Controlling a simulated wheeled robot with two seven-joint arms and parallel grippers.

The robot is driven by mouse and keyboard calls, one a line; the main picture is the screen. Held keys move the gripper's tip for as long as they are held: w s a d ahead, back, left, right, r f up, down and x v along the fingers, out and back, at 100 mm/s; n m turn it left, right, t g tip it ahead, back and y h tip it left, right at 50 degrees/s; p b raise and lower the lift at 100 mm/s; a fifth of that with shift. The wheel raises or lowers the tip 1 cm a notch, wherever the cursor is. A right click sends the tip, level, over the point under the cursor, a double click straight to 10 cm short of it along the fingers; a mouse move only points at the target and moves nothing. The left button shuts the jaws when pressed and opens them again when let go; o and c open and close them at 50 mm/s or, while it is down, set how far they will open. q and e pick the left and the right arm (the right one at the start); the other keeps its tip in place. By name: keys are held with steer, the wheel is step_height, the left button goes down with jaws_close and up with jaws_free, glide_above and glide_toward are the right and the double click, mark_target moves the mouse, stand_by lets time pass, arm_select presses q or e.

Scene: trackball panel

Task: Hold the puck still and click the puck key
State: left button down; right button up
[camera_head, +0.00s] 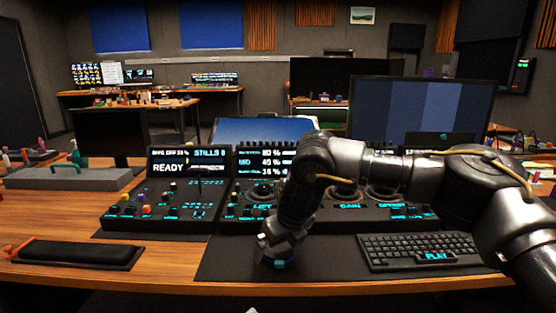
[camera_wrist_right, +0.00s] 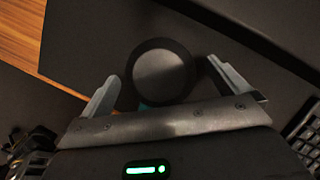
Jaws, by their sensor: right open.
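The puck (camera_wrist_right: 162,74) is a dark round disc with a grey top. It lies on the black mat and shows in the right wrist view between the fingers of my right gripper (camera_wrist_right: 164,72). The fingers are open, one on each side, with a gap showing on both sides of the puck. A small teal patch (camera_wrist_right: 146,104) shows at the puck's near edge, partly hidden by the gripper body; I cannot tell for sure that it is the puck key. In the head view my right gripper (camera_head: 277,252) points down over the mat and hides most of the puck.
The black mat (camera_head: 225,262) lies at the desk's front. A keyboard (camera_head: 420,250) with a lit PLAY key is on the right. Control panels (camera_head: 160,205) stand behind the gripper. A black padded rest (camera_head: 75,254) lies at the left; bare wood is around it.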

steer(key=v, duration=1.1)
steer(key=shift+s+r, duration=0.15)
steer(key=shift+r, duration=0.15)
steer(key=shift+d+r, duration=0.1)
steer(key=shift+p+v, duration=2.5)
steer(key=shift+v, duration=0.45)
step_height(320, 180, up, 4)
steer(key=p, duration=0.4)
